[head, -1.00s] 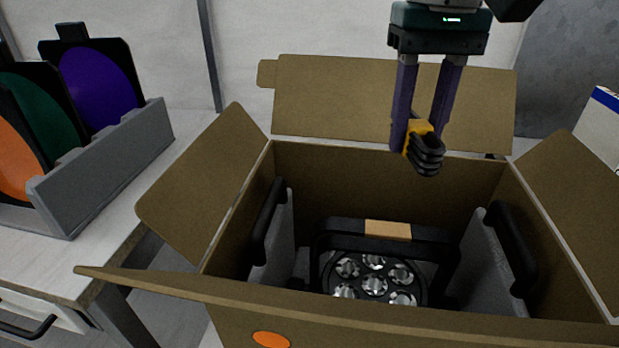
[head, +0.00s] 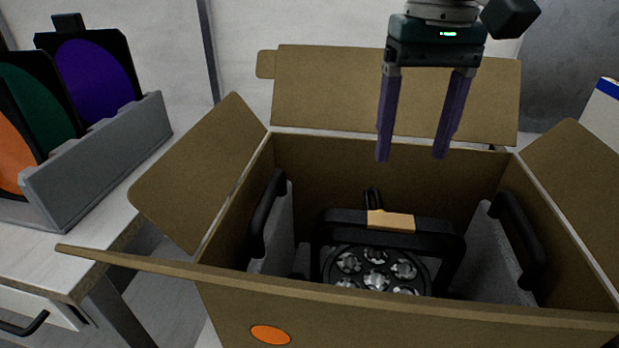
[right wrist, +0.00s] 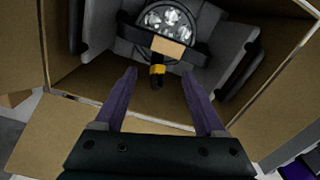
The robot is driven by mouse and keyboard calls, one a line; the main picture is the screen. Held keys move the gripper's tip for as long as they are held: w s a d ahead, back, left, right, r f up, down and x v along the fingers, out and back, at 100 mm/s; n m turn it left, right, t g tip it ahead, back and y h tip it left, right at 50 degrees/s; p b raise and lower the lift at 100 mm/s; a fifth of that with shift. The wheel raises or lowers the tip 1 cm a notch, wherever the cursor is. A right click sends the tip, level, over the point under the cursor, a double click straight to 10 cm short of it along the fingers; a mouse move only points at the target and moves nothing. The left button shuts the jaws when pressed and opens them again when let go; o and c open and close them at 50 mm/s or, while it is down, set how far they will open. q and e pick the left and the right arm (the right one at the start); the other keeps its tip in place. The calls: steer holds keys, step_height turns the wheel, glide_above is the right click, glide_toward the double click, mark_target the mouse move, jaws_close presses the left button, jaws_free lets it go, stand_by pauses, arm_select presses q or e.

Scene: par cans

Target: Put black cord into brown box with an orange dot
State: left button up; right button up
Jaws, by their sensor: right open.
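The open brown box (head: 400,315) has an orange dot (head: 270,335) on its front wall. The black cord (head: 372,198) is inside the box, just behind the handle of a par can, mostly hidden in the head view. In the right wrist view the cord (right wrist: 157,78) shows as a small dark bundle with a yellow band. My right gripper (head: 411,158) is open and empty, fingers pointing down over the rear part of the box, above the cord and apart from it. My left gripper is not in view.
A black par can (head: 375,268) with a tan-patched handle sits in the box between grey foam pieces (head: 480,250). The box flaps spread outward. At left, a table (head: 110,225) bears a grey rack (head: 100,160) of colored filters. A white box (head: 604,115) stands at right.

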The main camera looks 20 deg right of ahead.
step_height(320, 180, up, 10)
stand_by(0.5)
